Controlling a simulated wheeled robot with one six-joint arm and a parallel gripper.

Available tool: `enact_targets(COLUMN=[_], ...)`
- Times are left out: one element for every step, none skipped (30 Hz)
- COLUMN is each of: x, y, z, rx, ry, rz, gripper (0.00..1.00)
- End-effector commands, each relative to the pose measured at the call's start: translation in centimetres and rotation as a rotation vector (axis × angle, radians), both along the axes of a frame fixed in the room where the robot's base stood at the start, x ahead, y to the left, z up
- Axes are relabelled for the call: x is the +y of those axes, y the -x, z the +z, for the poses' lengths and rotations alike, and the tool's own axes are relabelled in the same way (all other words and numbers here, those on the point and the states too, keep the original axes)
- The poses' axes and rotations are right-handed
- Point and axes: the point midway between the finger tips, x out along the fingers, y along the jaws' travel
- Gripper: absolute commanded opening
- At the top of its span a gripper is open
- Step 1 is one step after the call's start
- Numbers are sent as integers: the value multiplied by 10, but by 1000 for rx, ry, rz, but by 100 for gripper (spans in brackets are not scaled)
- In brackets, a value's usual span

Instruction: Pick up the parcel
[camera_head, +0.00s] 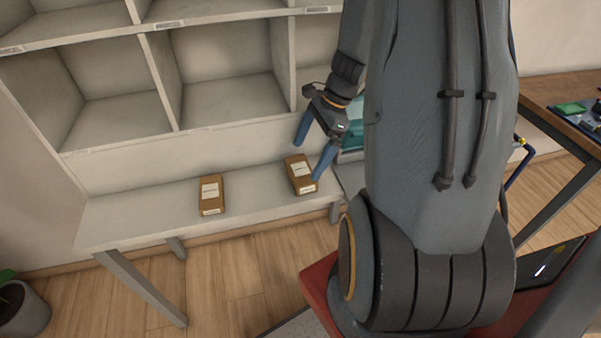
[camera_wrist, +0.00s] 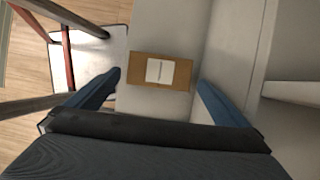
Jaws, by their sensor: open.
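Two brown parcels with white labels lie on the white shelf bench in the head view. The right parcel (camera_head: 300,174) is by my gripper (camera_head: 312,161), whose two blue fingers are apart. In the wrist view this parcel (camera_wrist: 160,72) lies crosswise, ahead of and between the open fingers (camera_wrist: 158,92), with nothing held. A gap shows between each finger and the parcel's ends. The left parcel (camera_head: 211,194) lies farther left on the bench, apart from my gripper.
White cubbyhole shelving (camera_head: 220,60) rises behind the narrow bench (camera_head: 140,212). A teal object (camera_head: 351,140) sits partly hidden behind my arm. A desk with electronics (camera_head: 575,110) stands at right, and a potted plant (camera_head: 20,305) at lower left. The bench between the parcels is clear.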

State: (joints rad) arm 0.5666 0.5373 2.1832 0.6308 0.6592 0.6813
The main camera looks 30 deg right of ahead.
Motion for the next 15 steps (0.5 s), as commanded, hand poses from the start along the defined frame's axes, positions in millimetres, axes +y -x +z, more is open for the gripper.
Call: enact_targets(x=[3, 4, 5, 5, 6, 7, 7, 8, 10, 12, 14, 16, 18, 19, 21], y=[0, 0, -1, -1, -1, -1, -1, -2, -2, -2, -2, -2, -3, -4, -4], z=[-5, -7, -9, -10, -11, -13, -15, -17, -21, -25, -29, -35, -39, -42, -46], rx=[2, 2, 2, 1, 1, 1, 1, 1, 1, 3, 3, 3, 4, 3, 2], ry=[0, -1, 0, 0, 0, 0, 0, 0, -1, -2, -2, -1, -1, -2, 0], rz=[1, 1, 1, 2, 2, 3, 3, 3, 2, 2, 2, 2, 3, 2, 3], gripper=[100, 100, 100, 100, 100, 100, 100, 100, 100, 100, 100, 100, 100, 100, 100])
